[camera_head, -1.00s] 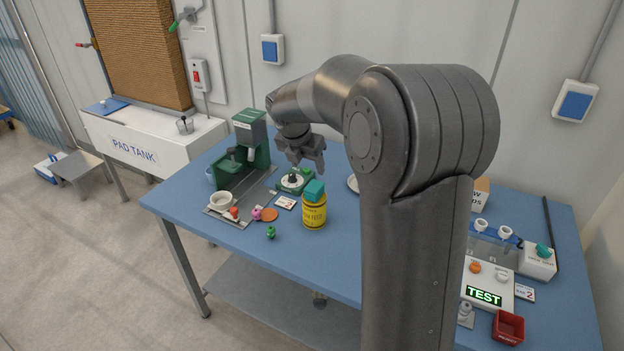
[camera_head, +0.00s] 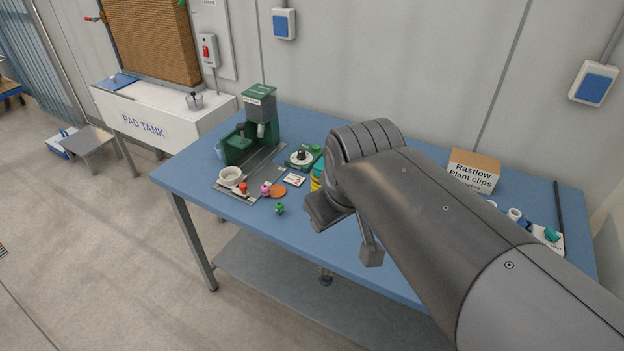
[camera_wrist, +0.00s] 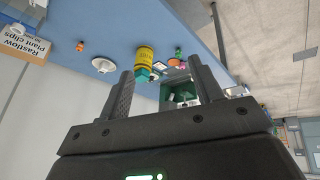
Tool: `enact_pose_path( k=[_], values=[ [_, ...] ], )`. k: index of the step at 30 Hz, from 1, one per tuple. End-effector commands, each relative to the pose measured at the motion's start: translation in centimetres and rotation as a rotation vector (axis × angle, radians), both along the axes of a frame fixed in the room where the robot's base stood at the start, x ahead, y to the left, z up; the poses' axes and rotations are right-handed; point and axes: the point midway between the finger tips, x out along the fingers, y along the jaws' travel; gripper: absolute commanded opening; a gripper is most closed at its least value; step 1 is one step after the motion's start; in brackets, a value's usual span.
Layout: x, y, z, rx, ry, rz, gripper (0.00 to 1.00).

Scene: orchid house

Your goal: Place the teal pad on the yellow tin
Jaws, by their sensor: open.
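The yellow tin (camera_wrist: 146,54) shows in the wrist view, which sees the table upside down. The teal pad (camera_wrist: 142,73) is at the tin's lid end and appears to rest on its top. In the head view, my arm hides most of the tin (camera_head: 315,184), and only a sliver of the teal pad (camera_head: 317,168) shows. My gripper (camera_wrist: 163,80) is open, with nothing between its fingers. The tin and pad appear between the fingers in the wrist view, but farther off; my gripper is apart from them.
A plant-clips box (camera_head: 473,171) stands at the back right.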

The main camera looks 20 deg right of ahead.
Motion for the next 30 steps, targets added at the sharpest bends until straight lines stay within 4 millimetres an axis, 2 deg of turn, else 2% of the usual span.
enact_pose_path(
  k=[1, 3, 7, 30],
  values=[
    [-1.2, 0.2, -0.3, 0.050, -0.016, -0.061, 0.60],
    [-2.2, 0.4, -0.7, 0.111, -0.028, -0.137, 0.60],
    [-3.3, 0.6, -1.2, 0.176, -0.039, -0.217, 0.60],
    [-3.4, 0.7, -1.3, 0.188, -0.039, -0.233, 0.60]
  ],
)
